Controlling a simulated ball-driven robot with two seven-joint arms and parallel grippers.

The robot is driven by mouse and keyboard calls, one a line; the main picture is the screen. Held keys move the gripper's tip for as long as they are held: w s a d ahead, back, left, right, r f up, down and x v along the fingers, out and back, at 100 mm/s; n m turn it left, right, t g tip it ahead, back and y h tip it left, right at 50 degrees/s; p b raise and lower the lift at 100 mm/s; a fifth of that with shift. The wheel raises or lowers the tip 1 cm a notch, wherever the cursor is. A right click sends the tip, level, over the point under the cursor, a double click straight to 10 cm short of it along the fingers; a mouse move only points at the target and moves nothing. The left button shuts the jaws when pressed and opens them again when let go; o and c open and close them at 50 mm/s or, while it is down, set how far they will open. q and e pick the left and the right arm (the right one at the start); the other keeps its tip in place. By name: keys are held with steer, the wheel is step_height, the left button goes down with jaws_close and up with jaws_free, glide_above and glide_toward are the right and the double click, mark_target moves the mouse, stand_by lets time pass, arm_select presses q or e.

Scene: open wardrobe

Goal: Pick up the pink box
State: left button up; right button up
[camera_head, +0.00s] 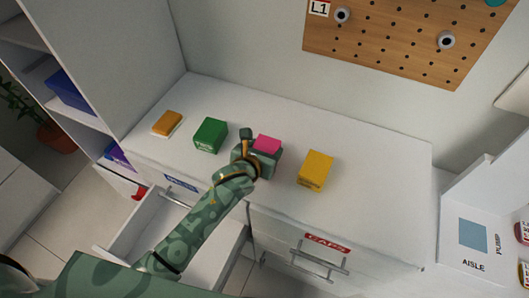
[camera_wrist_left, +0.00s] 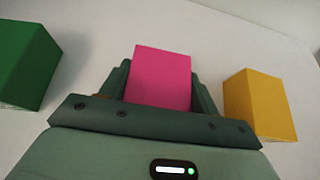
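The pink box (camera_head: 267,143) stands on the white counter top (camera_head: 380,165), between a green box and a yellow one. In the left wrist view, the pink box (camera_wrist_left: 162,78) is upright between the two fingers. My left gripper (camera_head: 256,155) has one finger on each side of it, close against its sides with no clear gap. Its fingers also show in the left wrist view (camera_wrist_left: 160,88). The gripper hides the lower part of the pink box, so I cannot tell if it is off the counter. My right gripper is not in view.
The green box (camera_head: 210,135) stands left of the gripper and the yellow box (camera_head: 315,170) right of it. An orange-and-white item (camera_head: 168,123) lies farther left. An open drawer (camera_head: 160,225) juts out below the counter. A pegboard (camera_head: 400,40) hangs behind. The counter's right end is clear.

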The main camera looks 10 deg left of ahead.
arm_select(q)
steer(key=shift+c, duration=1)
